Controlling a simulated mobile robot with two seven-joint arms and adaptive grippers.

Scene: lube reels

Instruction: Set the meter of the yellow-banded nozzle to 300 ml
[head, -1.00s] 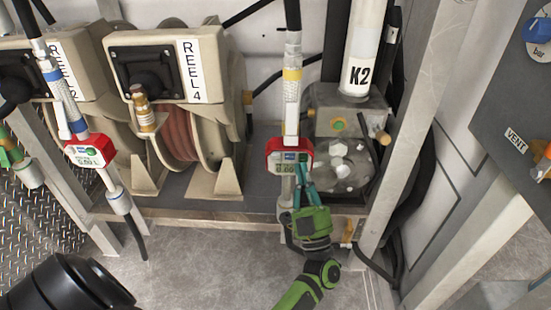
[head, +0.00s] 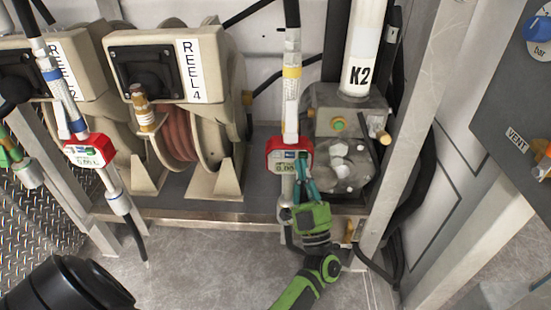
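The yellow-banded nozzle (head: 291,115) hangs upright in the middle of the head view, with its yellow band (head: 292,72) near the top. Its red meter (head: 272,158) has a small display that seems to read 0.00. My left gripper (head: 302,165), green with teal fingers, comes up from below at the meter's lower right. The fingers close together towards the tips and look shut, with nothing seen between them. The fingertips overlap the meter's right part in the picture; I cannot tell whether they touch it. My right gripper is not in view.
A blue-banded nozzle with another red meter (head: 90,150) hangs at left. Reel 4 (head: 180,110) stands left of the yellow-banded nozzle. The K2 tube (head: 364,45) and a pump block (head: 340,112) are close on the right, beside a metal post (head: 410,130). Grey floor lies below.

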